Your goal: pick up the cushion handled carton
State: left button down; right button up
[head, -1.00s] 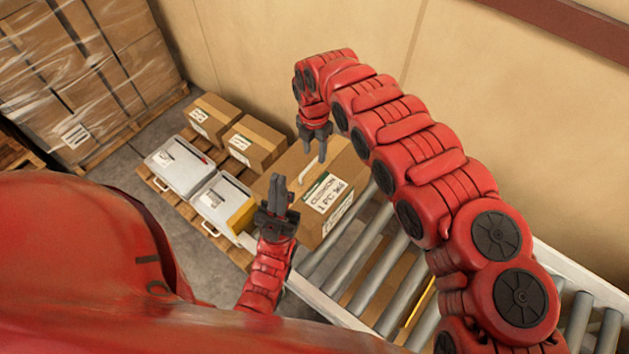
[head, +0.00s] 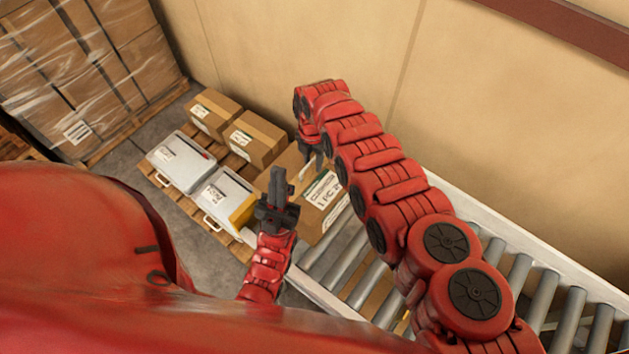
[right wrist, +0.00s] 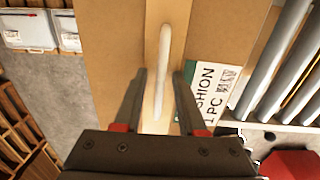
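The cushion carton (head: 318,213) is a brown box with a white and green label, standing at the end of the roller conveyor. Its pale handle (right wrist: 163,70) runs along the tape strip on top in the right wrist view. My right gripper (head: 314,160) is above the carton, pointing down; its arm partly hides the box in the head view. In the right wrist view its two fingers (right wrist: 160,95) are apart, with the lower handle end between or just beyond them. Contact cannot be told. My left gripper (head: 278,187) points up in front of the carton's left side, its finger gap unclear.
The roller conveyor (head: 517,275) runs to the lower right. Grey lidded bins (head: 181,161) and smaller brown cartons (head: 254,139) stand on a pallet at left. A wrapped carton stack (head: 92,70) is at the upper left. A beige wall (head: 480,130) closes off the back.

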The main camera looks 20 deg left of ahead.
grip_shut()
dwell(1.2)
